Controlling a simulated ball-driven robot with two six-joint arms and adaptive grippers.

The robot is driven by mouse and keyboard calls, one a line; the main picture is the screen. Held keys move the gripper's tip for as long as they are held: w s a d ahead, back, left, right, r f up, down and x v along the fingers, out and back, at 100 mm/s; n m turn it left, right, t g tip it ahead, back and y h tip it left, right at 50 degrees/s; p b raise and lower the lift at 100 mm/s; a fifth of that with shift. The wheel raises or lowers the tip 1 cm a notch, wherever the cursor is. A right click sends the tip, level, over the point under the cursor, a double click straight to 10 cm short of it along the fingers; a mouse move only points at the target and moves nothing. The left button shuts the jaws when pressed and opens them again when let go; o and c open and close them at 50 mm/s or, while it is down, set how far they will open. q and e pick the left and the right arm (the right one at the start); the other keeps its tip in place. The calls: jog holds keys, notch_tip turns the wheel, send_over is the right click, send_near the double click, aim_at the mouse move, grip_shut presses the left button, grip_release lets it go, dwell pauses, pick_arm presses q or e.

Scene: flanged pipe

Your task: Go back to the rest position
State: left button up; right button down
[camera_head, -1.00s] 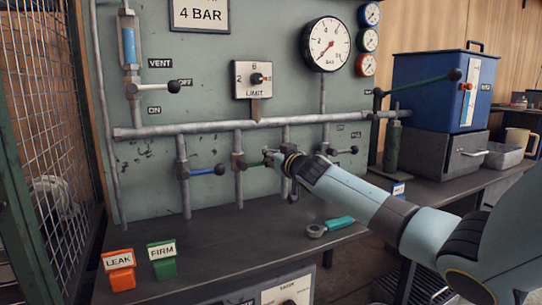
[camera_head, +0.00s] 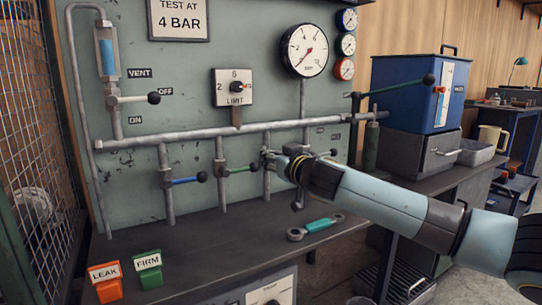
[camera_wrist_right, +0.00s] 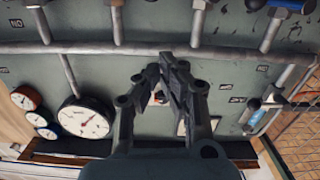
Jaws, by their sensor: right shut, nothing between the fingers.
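My right arm comes in from the right in the head view. Its gripper (camera_head: 270,160) is in front of the pipework, overlapping the third downpipe from the left in the picture. The gripper is shut and empty. In the right wrist view its two dark fingers (camera_wrist_right: 164,70) meet at the tips, with the panel and the horizontal pipe (camera_wrist_right: 90,48) behind. I cannot tell the exact gap to the pipes. The green-handled valve lever (camera_head: 240,169) shows just left of the gripper. My left gripper is not in view.
The blue-handled lever (camera_head: 186,181) and the far right lever's knob (camera_head: 333,152) stick out near the gripper. A teal-handled wrench (camera_head: 318,225) lies on the bench below. The LEAK block (camera_head: 106,281) and FIRM block (camera_head: 148,269) stand at front left. A blue box (camera_head: 405,95) stands right.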

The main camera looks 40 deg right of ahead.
jog(key=shift+s, duration=0.2)
dwell(0.5)
jog(key=s+a+f+g, duration=0.45)
jog(key=s+f, duration=0.25)
jog(key=s, duration=0.2)
jog(key=s+a+f+g, duration=0.3)
jog(key=s+a+f, duration=0.3)
jog(key=s+f, duration=0.2)
jog(key=s+a+f+n+g+y, duration=0.15)
jog(key=s+a+g, duration=0.3)
jog(key=s, duration=0.55)
jog(key=s+a+f+n+g+y, duration=0.1)
jog(key=s+a+f+g+y, duration=0.15)
jog(key=s+a, duration=0.6)
jog(key=s+d+f+p, duration=0.2)
jog(key=s+f, duration=0.1)
jog(key=f, duration=0.8)
jog(key=s+d+f+p, duration=0.2)
jog(key=s+d+f, duration=0.1)
jog(key=f, duration=0.7)
jog(key=s+f+g+p, duration=0.1)
jog(key=s+f, duration=0.4)
jog(key=s, duration=0.4)
jog(key=s+f+g+p, duration=0.1)
jog(key=s+f, duration=0.5)
jog(key=s, duration=0.2)
jog(key=shift+s+d+f+h, duration=0.25)
jog(key=shift+s+d+h, duration=0.05)
jog(key=shift+s+d, duration=0.1)
